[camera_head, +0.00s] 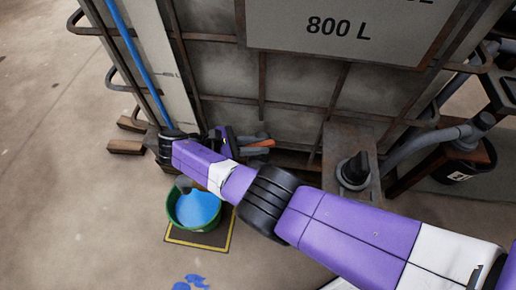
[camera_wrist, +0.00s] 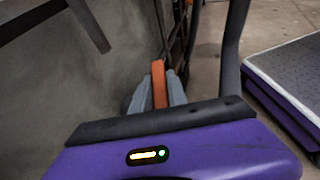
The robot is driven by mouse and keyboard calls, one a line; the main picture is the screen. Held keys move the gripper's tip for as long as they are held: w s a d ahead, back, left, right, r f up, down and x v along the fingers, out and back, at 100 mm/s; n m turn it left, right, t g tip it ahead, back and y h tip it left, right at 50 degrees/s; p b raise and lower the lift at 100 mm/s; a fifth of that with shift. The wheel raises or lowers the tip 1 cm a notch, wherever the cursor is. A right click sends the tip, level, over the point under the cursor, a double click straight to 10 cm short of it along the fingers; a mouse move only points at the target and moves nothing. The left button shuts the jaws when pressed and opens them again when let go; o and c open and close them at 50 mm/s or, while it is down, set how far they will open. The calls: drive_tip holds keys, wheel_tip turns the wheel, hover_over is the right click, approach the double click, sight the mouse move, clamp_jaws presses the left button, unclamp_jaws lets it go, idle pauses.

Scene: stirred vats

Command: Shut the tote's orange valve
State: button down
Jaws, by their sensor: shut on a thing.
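The tote (camera_head: 290,80) is a caged container with a plate reading 800 L. In the wrist view the orange handle (camera_wrist: 159,84) stands between the two grey fingers of my gripper (camera_wrist: 160,92). My gripper (camera_head: 256,144) is shut on the handle in the head view. The valve body is mostly hidden behind my arm. A dark spout (camera_head: 183,183) shows below the arm, above the bucket. I cannot tell whether liquid runs from it.
A green bucket (camera_head: 172,213) with blue liquid stands on a yellow-edged dark mat (camera_head: 222,241). Blue splashes (camera_head: 189,282) lie on the floor. A black fitting (camera_head: 353,170) on a rusty stand and grey pipes (camera_head: 420,140) are at the right.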

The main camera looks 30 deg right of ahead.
drive_tip(key=shift+s+d+m+g+y+b, duration=0.1)
drive_tip(key=shift+m+g+y+b, duration=0.3)
drive_tip(key=shift+m+g+b, duration=0.85)
drive_tip(key=c, duration=1.3)
unclamp_jaws()
drive_tip(key=shift+n, duration=0.25)
